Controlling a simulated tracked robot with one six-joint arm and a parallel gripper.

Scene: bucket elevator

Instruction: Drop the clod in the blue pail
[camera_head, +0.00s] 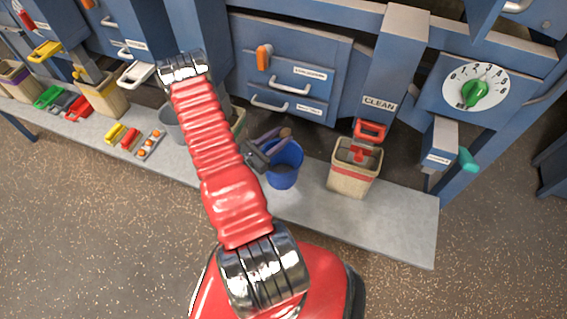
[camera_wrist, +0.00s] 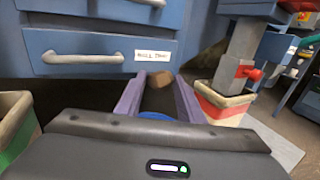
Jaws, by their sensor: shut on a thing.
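The clod (camera_head: 286,132) is a small brown lump held between the tips of the two purple fingers of my gripper (camera_head: 279,135). In the wrist view the clod (camera_wrist: 160,78) sits at the far end of the fingers, with my gripper (camera_wrist: 158,85) shut on it. The blue pail (camera_head: 284,178) stands upright on the grey ledge, its mouth facing up. In the head view the clod shows just above the pail's far rim, and my gripper partly covers the rim. Only a sliver of the blue pail (camera_wrist: 157,115) shows in the wrist view, below the fingers.
A beige container with a red band (camera_head: 354,168) stands right of the pail under the chute marked CLEAN. A grey bucket (camera_head: 171,124) stands to the left, partly behind my arm. Blue drawers with white handles (camera_head: 290,88) rise behind the pail. The ledge (camera_head: 400,216) is clear at right.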

